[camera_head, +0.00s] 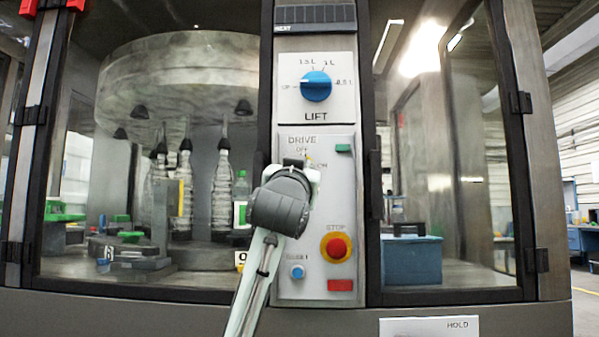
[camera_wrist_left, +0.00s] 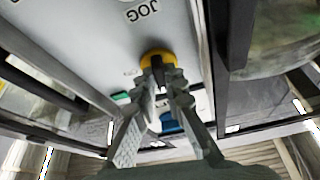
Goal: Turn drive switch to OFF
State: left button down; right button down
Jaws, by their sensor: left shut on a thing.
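The drive switch (camera_wrist_left: 157,57) shows in the left wrist view as a dark knob on a yellow base. My left gripper (camera_wrist_left: 163,85) is shut on this knob, with a finger on each side of it. In the head view my left gripper (camera_head: 297,170) covers most of the switch, just under the DRIVE label. The OFF marking (camera_head: 304,150) is partly visible above the gripper. The knob's exact angle is hard to tell. An upside-down JOG label (camera_wrist_left: 141,11) shows in the wrist view. My right gripper is not in view.
The blue LIFT knob (camera_head: 316,86) is above the drive panel (camera_head: 333,200). A green rectangle (camera_head: 343,148) is right of the gripper. The red STOP button (camera_head: 337,248) and a small blue button (camera_head: 297,272) are below. Glazed doors with dark frames flank the panel.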

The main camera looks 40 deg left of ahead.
pick_arm(q)
jog(key=shift+d+n+g+y, duration=0.1)
jog(key=shift+n+g+y, duration=0.3)
jog(key=shift+n, duration=0.9)
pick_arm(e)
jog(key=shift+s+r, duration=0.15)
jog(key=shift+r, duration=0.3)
pick_arm(q)
jog(key=shift+n, duration=0.3)
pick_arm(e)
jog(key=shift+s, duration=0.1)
pick_arm(q)
jog(key=c, duration=1.6)
grip_release()
jog(key=shift+y, duration=0.3)
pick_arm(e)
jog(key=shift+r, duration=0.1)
pick_arm(q)
jog(key=v, duration=1.2)
